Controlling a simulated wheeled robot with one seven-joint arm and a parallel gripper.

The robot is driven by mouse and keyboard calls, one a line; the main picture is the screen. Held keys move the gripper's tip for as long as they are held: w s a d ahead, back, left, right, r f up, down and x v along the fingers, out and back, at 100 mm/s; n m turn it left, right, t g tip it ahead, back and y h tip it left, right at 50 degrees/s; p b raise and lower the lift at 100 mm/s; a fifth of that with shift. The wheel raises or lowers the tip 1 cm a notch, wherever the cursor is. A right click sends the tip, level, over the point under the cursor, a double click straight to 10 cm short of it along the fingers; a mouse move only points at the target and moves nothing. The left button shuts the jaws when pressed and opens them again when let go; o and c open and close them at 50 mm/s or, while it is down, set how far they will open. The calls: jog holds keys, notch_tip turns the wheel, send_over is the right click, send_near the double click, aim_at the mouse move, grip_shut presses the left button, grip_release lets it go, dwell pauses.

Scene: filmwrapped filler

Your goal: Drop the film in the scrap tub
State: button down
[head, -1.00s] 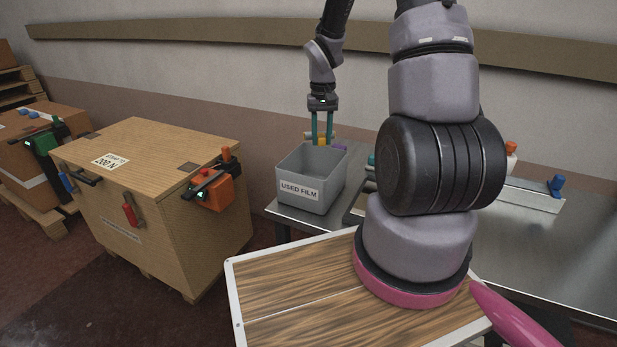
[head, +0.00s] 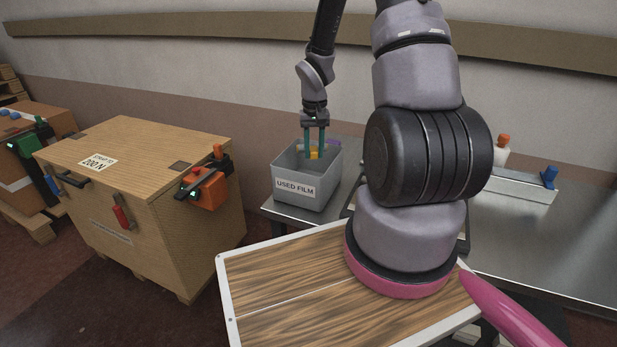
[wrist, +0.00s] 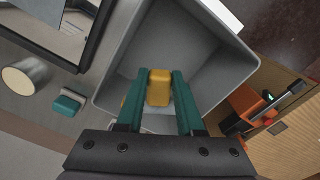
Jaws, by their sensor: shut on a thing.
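The scrap tub (head: 307,203) is a grey open box labelled USED FILM, standing upright on a steel table. It also shows in the wrist view (wrist: 211,103), with its opening below my fingers. My gripper (head: 314,152) has two teal fingers pointing down over the tub's opening. In the wrist view my gripper (wrist: 157,76) is shut on a small yellow-orange piece (wrist: 159,88), which also shows between the fingertips in the head view (head: 314,155). I cannot tell whether this piece is the film. The fingers hide part of the tub's inside.
A wooden crate (head: 120,150) with an orange clamp tool (head: 203,192) stands left of the tub. The steel table (head: 560,240) extends right, behind my arm. In the wrist view, a pale cylinder (wrist: 24,77) and a teal block (wrist: 67,103) lie beside the tub.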

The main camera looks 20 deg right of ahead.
jog(key=shift+c, duration=2.3)
grip_release()
notch_tip(320, 180, up, 11)
jog(key=s+a+r+t, duration=0.2)
jog(key=s+r, duration=0.1)
jog(key=r, duration=0.4)
jog(key=s+a+r+t, duration=0.1)
jog(key=s+r, duration=0.2)
jog(key=r, duration=0.5)
jog(key=s+a+r+t+y, duration=0.1)
jog(key=s+a+r+t, duration=0.1)
jog(key=s+r, duration=0.3)
jog(key=s+a+r+m+t+y, duration=0.1)
jog(key=s+a+r+t, duration=0.1)
jog(key=s+r, duration=0.3)
jog(key=s, duration=0.4)
jog(key=shift+a+r, duration=0.25)
jog(key=shift+r, duration=0.05)
